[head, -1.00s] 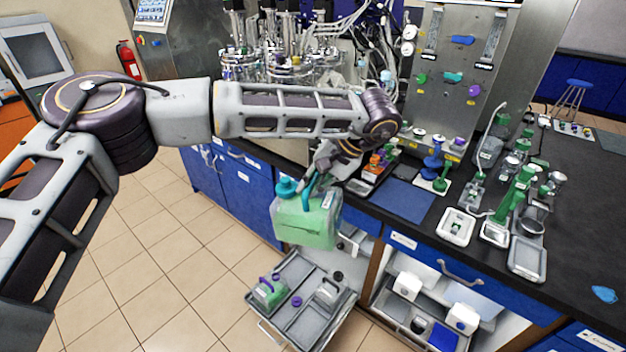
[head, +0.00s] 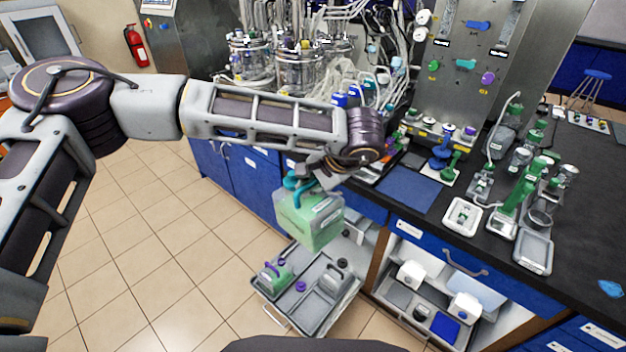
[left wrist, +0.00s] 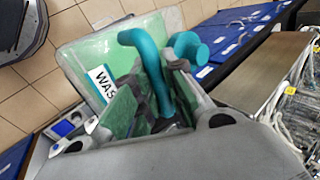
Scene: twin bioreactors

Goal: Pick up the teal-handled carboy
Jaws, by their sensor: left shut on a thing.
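The teal-handled carboy (head: 308,222) is a translucent box filled with green, with a teal cap and handle on top. It hangs in the air above the open drawer in the head view, in front of the bench. My left gripper (head: 312,182) is above it and shut on its handle. In the left wrist view the carboy's green body (left wrist: 88,62) with a white label fills the middle, and its teal handle (left wrist: 152,65) runs down between the fingers of my left gripper (left wrist: 170,112). My right gripper is not in view.
An open grey drawer tray (head: 318,318) below holds a smaller purple-handled green container (head: 274,277) and a grey container (head: 333,283). The black bench (head: 572,215) with glassware is to the right. Tiled floor is clear at left.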

